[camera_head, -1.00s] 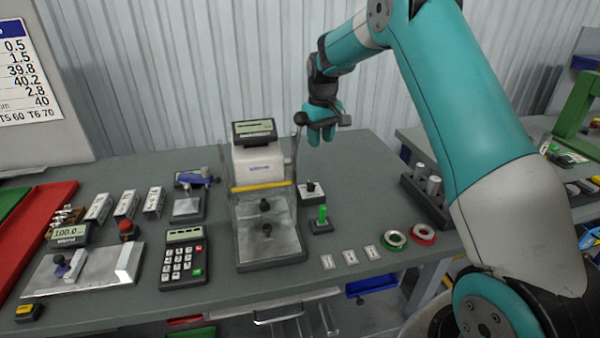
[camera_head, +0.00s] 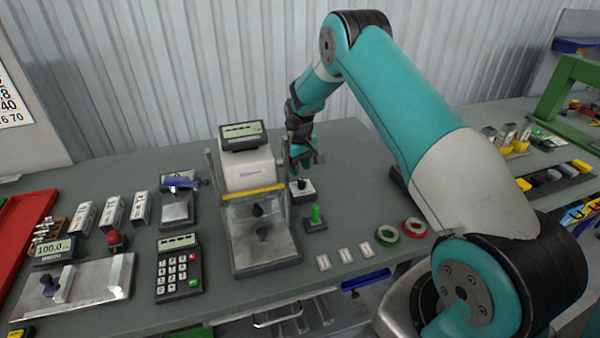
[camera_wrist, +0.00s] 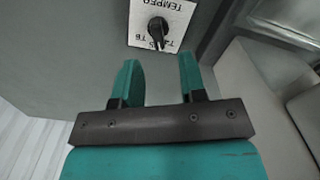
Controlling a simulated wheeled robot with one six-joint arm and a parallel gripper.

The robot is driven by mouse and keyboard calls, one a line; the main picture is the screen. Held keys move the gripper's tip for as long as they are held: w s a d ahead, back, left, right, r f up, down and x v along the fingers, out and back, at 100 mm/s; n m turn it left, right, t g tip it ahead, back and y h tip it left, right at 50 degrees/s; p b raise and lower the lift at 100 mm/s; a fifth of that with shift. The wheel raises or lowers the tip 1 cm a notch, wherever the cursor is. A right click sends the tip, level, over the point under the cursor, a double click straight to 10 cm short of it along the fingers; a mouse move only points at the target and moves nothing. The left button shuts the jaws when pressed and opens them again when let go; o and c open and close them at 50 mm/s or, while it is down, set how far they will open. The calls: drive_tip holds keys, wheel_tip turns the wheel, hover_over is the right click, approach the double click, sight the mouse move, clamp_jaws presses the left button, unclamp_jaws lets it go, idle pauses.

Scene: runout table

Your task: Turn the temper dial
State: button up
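The temper dial (camera_wrist: 158,28) is a black knob on a small white plate lettered "TEMPER", at the top of the wrist view. In the head view the dial (camera_head: 301,185) sits on a small box on the table, right of the white-topped machine. My gripper (camera_wrist: 160,68) is open, with its two teal fingers apart and nothing between them. In the head view my gripper (camera_head: 308,160) is just above and behind the dial. In the wrist view the knob lies beyond the fingertips, roughly in line with the gap between them.
The machine (camera_head: 255,215) with a display stands close left of the dial. A green-topped switch (camera_head: 315,217) is just in front of it. Green tape (camera_head: 387,235) and red tape (camera_head: 414,228) rolls lie to the right. A keypad (camera_head: 179,270) is at the left.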

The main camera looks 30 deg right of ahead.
sight(300, 179)
drive_tip(key=shift+f+p, duration=0.5)
drive_tip(key=shift+f, duration=1.8)
drive_tip(key=shift+c, duration=0.2)
clamp_jaws()
